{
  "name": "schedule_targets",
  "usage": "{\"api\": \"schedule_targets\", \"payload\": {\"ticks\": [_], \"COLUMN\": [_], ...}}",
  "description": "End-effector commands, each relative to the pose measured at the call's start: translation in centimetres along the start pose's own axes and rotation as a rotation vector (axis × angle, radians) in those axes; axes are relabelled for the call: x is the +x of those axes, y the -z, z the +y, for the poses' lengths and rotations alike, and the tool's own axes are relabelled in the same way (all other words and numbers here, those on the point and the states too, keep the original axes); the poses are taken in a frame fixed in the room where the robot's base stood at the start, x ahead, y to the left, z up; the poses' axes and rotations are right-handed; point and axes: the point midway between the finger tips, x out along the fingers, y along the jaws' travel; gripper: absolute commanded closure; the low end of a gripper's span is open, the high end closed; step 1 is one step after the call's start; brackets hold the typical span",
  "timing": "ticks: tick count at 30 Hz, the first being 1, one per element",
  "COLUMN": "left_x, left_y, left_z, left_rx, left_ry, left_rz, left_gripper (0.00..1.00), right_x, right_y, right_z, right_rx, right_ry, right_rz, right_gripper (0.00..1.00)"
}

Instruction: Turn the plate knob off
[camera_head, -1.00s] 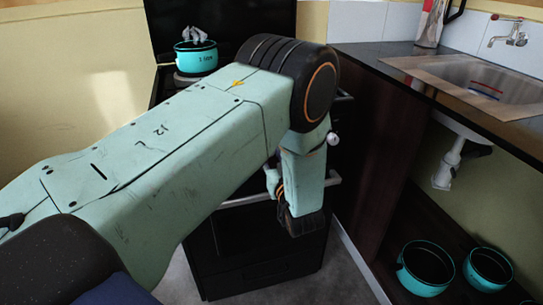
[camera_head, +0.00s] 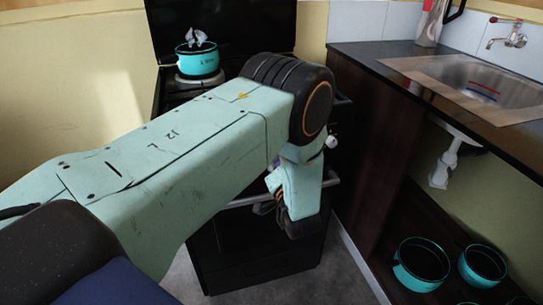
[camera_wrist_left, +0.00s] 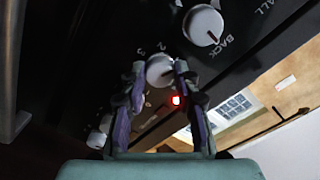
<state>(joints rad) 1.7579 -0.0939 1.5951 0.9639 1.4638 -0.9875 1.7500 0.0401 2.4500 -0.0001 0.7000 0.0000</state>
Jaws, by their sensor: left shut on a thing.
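In the left wrist view, a white round knob (camera_wrist_left: 159,71) on the dark stove front sits between the fingertips of my left gripper (camera_wrist_left: 160,66), which is shut on it. The numbers 2 and 3 show beside this knob. A small red light (camera_wrist_left: 176,100) glows near it. Another white knob (camera_wrist_left: 203,25), marked BACK, is at the upper right of that view. In the head view my left arm reaches across to the stove (camera_head: 262,262), and the gripper's tips and the held knob are hidden. A white knob (camera_head: 331,141) shows right of my wrist.
A teal pot (camera_head: 196,62) stands on the stove top, with grey wisps above it. A counter with a sink (camera_head: 480,85) is on the right. Teal pots (camera_head: 421,264) (camera_head: 482,265) stand on the low shelf below it. More knobs (camera_wrist_left: 97,139) show at the lower left.

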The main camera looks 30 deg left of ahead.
Motion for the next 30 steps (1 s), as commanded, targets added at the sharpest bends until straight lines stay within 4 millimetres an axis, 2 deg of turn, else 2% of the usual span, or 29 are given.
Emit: {"api": "schedule_targets", "payload": {"ticks": [30], "left_x": [0.0], "left_y": [-0.1], "left_z": [-0.2], "left_rx": [0.948], "left_ry": [-0.001], "left_rz": [-0.004], "left_gripper": [1.00], "right_x": [-1.8], "right_y": [0.0], "right_z": [0.0], "right_rx": [0.000], "right_ry": [0.000], "right_rz": [0.000], "right_gripper": [0.60]}}
